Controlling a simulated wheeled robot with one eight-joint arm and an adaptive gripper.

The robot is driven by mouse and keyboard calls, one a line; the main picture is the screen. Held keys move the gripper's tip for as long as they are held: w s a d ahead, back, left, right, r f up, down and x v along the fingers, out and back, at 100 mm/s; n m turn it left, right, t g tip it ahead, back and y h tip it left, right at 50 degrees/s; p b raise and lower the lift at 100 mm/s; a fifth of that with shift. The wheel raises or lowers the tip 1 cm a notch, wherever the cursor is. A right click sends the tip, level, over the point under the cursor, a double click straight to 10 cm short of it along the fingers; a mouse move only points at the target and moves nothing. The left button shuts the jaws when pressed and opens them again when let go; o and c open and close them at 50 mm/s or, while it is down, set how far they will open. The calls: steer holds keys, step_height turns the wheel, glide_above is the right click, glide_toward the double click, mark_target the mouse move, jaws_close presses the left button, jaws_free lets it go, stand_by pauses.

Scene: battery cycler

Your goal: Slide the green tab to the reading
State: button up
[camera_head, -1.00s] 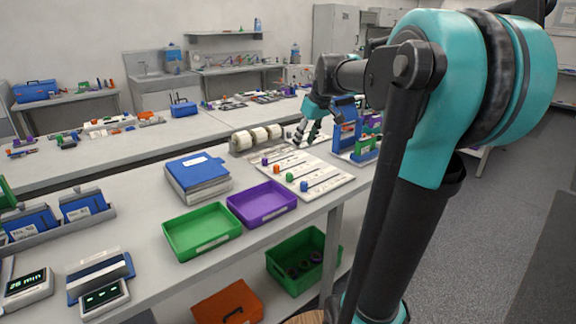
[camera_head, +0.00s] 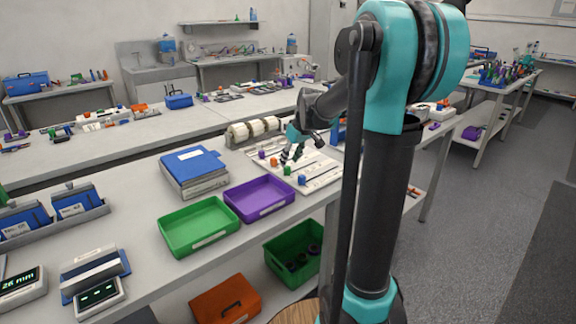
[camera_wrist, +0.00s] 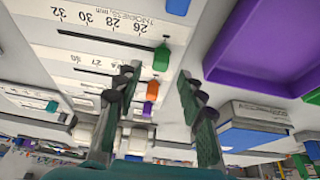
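The green tab (camera_head: 287,171) sits on a white scale board (camera_head: 322,183) with purple, orange and blue tabs. In the wrist view, the green tab (camera_wrist: 161,57) is at the right end of a dark slot, with printed "THICKNESS, mm" and numbers 26 to 32 above, upside down. My gripper (camera_wrist: 156,78) is open and empty, its fingers on either side of the line of tabs, the green tab just beyond the fingertips. In the head view my gripper (camera_head: 290,157) is low over the board. A gauge (camera_head: 22,284) at the lower left reads "26 mm".
The purple tray (camera_wrist: 265,50) is close right of my fingers in the wrist view. A second display (camera_head: 98,295) shows dashes.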

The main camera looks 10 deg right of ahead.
mark_target(287, 167)
steer(key=shift+x, duration=1.75)
steer(key=shift+c, duration=0.5)
jaws_close()
